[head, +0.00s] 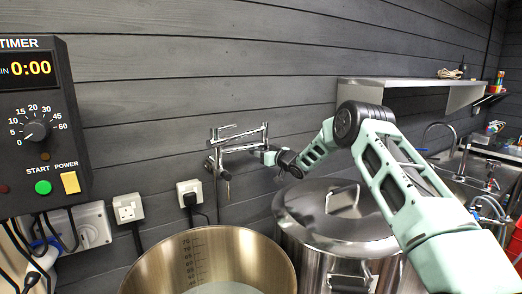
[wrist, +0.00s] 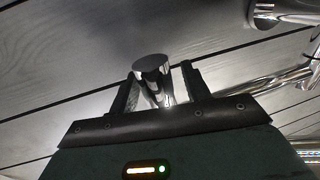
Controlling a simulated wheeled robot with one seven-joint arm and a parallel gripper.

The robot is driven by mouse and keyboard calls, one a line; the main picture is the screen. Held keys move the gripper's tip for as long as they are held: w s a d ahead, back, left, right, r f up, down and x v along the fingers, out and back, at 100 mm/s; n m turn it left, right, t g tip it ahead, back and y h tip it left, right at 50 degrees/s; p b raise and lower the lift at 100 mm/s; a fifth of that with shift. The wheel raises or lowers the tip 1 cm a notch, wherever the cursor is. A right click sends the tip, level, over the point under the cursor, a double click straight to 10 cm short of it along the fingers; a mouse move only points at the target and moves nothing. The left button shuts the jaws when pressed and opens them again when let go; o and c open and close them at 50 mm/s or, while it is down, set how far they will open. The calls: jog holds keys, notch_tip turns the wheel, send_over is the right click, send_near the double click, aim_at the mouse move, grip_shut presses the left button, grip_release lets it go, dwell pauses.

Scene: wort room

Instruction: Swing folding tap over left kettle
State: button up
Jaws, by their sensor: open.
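The chrome folding tap (head: 241,149) is on the dark plank wall, with its jointed pipes reaching to the right and a short piece hanging down at its left. The left kettle (head: 151,278) is an open steel pot with a marked inner wall, below and in front of the tap. My gripper (head: 270,156) is at the tap's right end. In the wrist view my gripper (wrist: 159,72) is open, with a round-topped chrome piece (wrist: 151,66) between its fingers. Contact with the fingers cannot be told. More chrome pipe (wrist: 287,80) shows at the right.
A lidded steel kettle (head: 337,205) stands right of the open one, under my arm. A timer box (head: 35,115) and sockets (head: 129,208) with cables are at the left. A steel shelf (head: 405,82) and a sink area (head: 470,180) are at the right.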

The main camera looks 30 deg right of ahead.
grip_shut()
jog(key=shift+s+f+b, duration=0.1)
jog(key=shift+b, duration=0.3)
jog(key=b, duration=0.1)
jog(key=s+m+h+b, duration=0.1)
jog(key=b, duration=0.1)
jog(key=shift+s+f, duration=0.25)
jog(key=shift+s, duration=0.05)
jog(key=s+a+m+h+b, duration=0.2)
jog(key=s+m+h+b, duration=0.2)
jog(key=s+h+b, duration=0.4)
jog(key=shift+s+r+m+b, duration=0.35)
jog(key=shift+s+b, duration=0.4)
jog(key=shift+b, duration=2.7)
jog(key=shift+f, duration=0.1)
